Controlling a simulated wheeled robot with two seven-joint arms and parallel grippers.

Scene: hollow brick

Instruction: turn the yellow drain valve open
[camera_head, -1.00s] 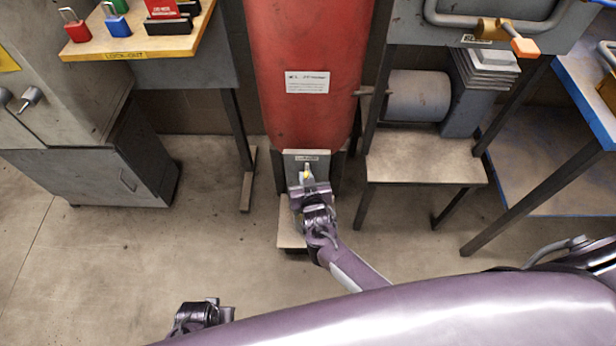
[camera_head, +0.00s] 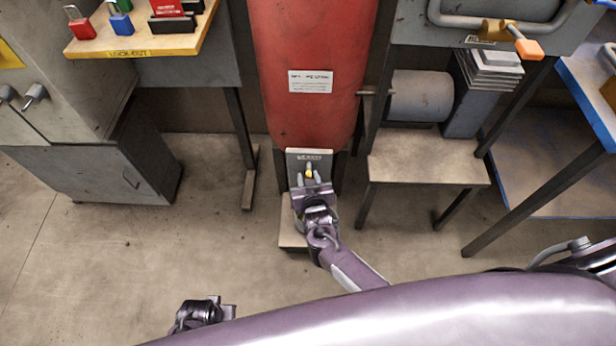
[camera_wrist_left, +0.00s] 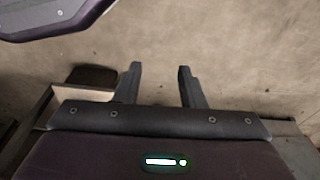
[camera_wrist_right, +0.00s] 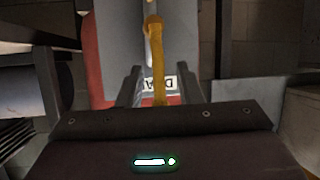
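The yellow drain valve (camera_head: 309,174) shows as a small yellow spot on the grey plate below the red tank (camera_head: 312,85). In the right wrist view its yellow handle (camera_wrist_right: 153,28) runs down the picture, and its lower end lies between the fingers. My right gripper (camera_head: 309,182) is at the valve, with one finger on each side. The right wrist view shows its fingers (camera_wrist_right: 158,88) apart, with gaps beside the handle. My left gripper (camera_head: 203,314) is low at the left of the head view, away from the valve. Its fingers (camera_wrist_left: 160,72) are open and empty.
A grey stand with a motor-like cylinder (camera_head: 420,95) is right of the tank. A lockout shelf (camera_head: 135,45) with padlocks and a grey cabinet (camera_head: 90,170) are at the left. A blue-edged table (camera_head: 590,90) is at the far right. Open floor (camera_head: 130,245) lies front left.

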